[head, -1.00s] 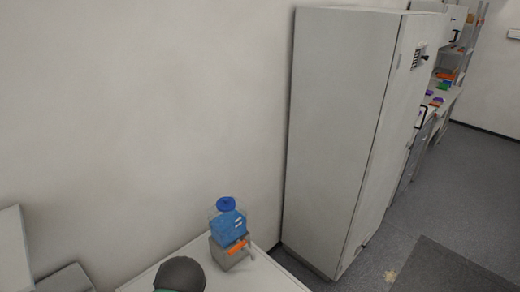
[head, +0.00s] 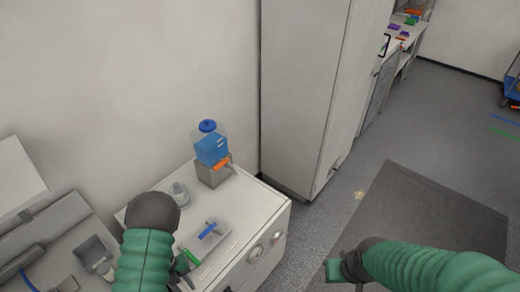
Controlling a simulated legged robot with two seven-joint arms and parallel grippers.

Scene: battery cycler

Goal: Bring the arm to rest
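My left arm (head: 147,250), with a green sleeve and a dark rounded joint, comes up from the bottom left in front of the white cabinet. My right arm (head: 430,265) comes in from the right above the floor, with its dark joint (head: 370,257) and a short green part bent downward at the bottom edge. I cannot make out the fingers of either gripper, nor anything held.
The white cabinet (head: 262,234) bears a blue-filled dispenser (head: 211,146), a grey round object (head: 180,194) and a grey tray with a blue-handled item (head: 208,231). Grey equipment (head: 55,222) stands at left. A tall white cabinet (head: 305,90) stands behind. The floor mat (head: 420,210) looks clear.

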